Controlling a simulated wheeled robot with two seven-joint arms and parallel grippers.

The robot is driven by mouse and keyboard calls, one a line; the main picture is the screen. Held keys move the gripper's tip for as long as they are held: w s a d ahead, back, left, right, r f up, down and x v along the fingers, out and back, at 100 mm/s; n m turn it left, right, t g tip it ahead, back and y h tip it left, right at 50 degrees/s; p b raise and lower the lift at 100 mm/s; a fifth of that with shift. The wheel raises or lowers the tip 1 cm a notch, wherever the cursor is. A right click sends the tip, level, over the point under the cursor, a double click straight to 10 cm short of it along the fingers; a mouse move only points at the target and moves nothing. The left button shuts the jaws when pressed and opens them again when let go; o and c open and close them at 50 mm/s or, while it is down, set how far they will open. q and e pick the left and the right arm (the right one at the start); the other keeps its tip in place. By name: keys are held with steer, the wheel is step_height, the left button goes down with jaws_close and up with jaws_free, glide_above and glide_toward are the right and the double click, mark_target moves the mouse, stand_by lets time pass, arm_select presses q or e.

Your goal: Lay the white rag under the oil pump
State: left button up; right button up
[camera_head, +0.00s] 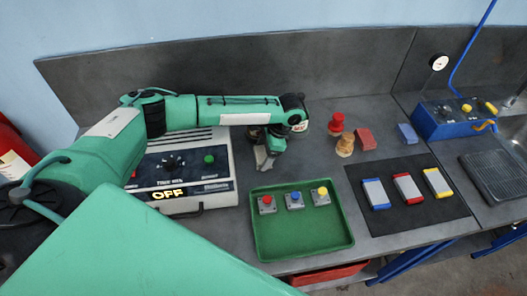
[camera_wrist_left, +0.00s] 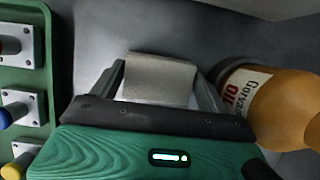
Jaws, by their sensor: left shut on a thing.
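The white rag shows as a pale grey-white folded piece (camera_wrist_left: 160,80) between the jaws of my left gripper (camera_wrist_left: 160,88) in the left wrist view. The jaws are shut on it. In the head view this gripper (camera_head: 265,155) hangs beside the right side of the control box, and the pale rag shows at its tips. An orange container with an OIL label (camera_wrist_left: 243,92), likely the oil pump, stands close to the right jaw in the wrist view. In the head view, my wrist hides much of that spot. My right gripper is out of view.
A green tray (camera_head: 300,247) with red, blue and yellow buttons lies to the right and nearer. The OFF control box (camera_head: 180,195) is on the left.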

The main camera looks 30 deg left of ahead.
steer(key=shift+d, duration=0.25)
arm_select(q)
steer(key=o, duration=0.9)
steer(key=shift+f, duration=0.15)
steer(key=shift+o, duration=0.2)
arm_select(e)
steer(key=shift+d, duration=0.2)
arm_select(q)
steer(key=b+v, duration=0.3)
steer(key=v, duration=0.9)
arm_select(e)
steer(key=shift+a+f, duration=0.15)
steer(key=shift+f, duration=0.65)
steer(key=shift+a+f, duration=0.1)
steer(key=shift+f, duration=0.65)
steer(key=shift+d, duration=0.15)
arm_select(q)
steer(key=shift+s+d, duration=0.1)
steer(key=shift+s, duration=0.05)
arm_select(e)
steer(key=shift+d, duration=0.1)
